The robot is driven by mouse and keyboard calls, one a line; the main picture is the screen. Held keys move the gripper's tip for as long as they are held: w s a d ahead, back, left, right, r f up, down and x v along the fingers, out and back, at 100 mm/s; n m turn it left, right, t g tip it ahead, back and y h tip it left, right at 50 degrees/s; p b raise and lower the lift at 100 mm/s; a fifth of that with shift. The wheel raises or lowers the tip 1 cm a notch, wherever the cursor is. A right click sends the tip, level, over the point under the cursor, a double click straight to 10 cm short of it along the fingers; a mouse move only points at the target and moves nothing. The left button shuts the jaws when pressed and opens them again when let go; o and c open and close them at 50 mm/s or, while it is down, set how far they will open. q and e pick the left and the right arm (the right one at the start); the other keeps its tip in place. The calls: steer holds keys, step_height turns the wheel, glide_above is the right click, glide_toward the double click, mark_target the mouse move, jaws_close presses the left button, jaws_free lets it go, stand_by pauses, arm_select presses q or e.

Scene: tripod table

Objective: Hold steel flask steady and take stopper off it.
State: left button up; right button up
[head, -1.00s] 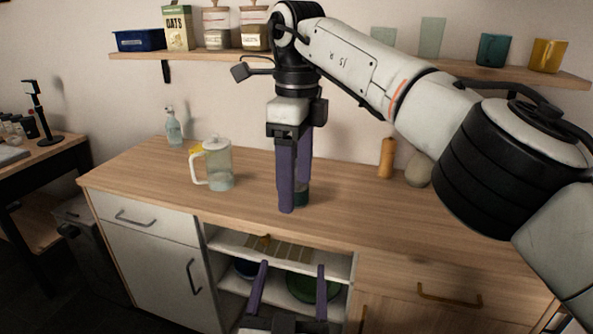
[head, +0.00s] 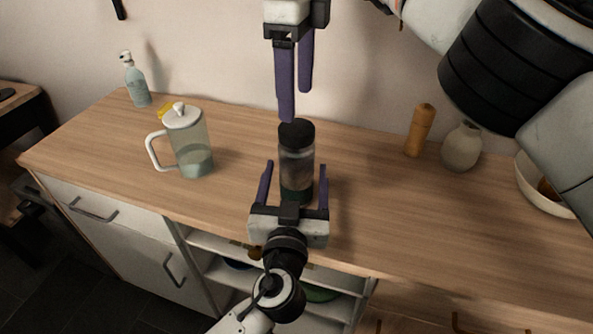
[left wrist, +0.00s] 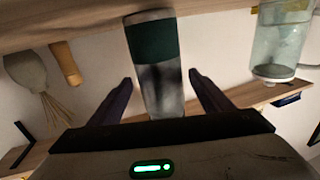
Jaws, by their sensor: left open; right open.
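The steel flask (head: 297,165) stands upright on the wooden counter, with a dark green base and a black stopper (head: 297,132) on top. My left gripper (head: 296,167) is open at the counter's front edge, its purple fingers on either side of the flask's lower part. The left wrist view, which is upside down, shows the flask (left wrist: 158,75) between the two fingers, with a gap on each side. The stopper is out of that view. My right gripper (head: 296,106) is open and points down just above the stopper, apparently not touching it.
A glass pitcher (head: 195,148) with a white lid stands left of the flask, a soap bottle (head: 136,84) behind it. To the right are a wooden mill (head: 418,130), a vase (head: 461,148) and a bowl (head: 540,188). The counter beside the flask is clear.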

arm_select(q)
steer(key=w, duration=0.6)
steer(key=shift+w+d, duration=0.2)
steer(key=shift+d, duration=0.05)
arm_select(e)
steer(key=shift+w+f, duration=0.1)
steer(key=shift+w, duration=0.05)
